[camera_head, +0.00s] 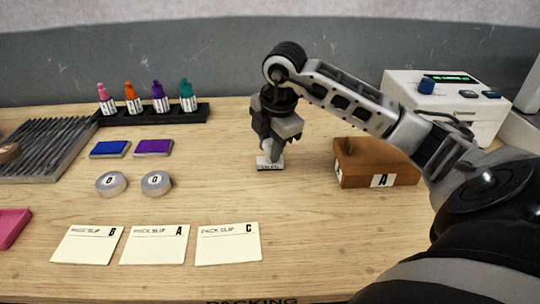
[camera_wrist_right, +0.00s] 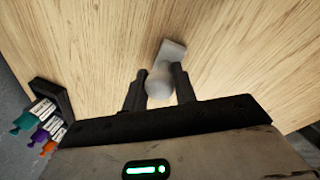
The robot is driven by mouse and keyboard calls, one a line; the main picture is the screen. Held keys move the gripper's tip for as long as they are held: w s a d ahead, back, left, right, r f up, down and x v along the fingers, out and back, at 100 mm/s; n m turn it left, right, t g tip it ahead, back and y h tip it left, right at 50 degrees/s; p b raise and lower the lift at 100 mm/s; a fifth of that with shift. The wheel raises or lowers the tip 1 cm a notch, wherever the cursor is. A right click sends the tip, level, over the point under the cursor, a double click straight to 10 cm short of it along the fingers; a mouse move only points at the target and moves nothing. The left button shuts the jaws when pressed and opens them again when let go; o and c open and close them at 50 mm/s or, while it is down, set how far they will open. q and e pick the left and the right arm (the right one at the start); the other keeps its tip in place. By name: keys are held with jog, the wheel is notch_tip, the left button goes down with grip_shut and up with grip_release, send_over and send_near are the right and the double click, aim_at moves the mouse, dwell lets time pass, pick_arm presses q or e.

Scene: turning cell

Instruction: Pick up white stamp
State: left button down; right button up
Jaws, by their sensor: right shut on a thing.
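The white stamp (camera_head: 268,164) is at the middle of the wooden table, under my right gripper (camera_head: 272,146). In the right wrist view the stamp (camera_wrist_right: 170,52) shows as a pale block with a rounded handle. The two dark fingers of my right gripper (camera_wrist_right: 158,86) are shut on that handle, one on each side. The stamp's base is on or very close to the table; I cannot tell which. My left gripper is not in view.
A brown box (camera_head: 352,170) marked A stands right of the stamp, with a white device (camera_head: 440,95) behind it. Left are two ink pads (camera_head: 152,147), two round tins (camera_head: 156,183) and a black rack (camera_head: 150,115) of bottles. Pack slips (camera_head: 228,244) lie in front.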

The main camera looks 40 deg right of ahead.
jog(key=shift+r, duration=0.1)
jog(key=shift+r, duration=0.6)
pick_arm(q)
jog(key=p, duration=0.1)
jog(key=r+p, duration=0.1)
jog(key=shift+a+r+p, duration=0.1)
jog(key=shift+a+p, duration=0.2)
jog(key=shift+p, duration=0.1)
pick_arm(e)
jog(key=s+a+r, duration=0.5)
jog(key=a+r, duration=0.6)
jog(key=a, duration=0.2)
jog(key=shift+r, duration=0.3)
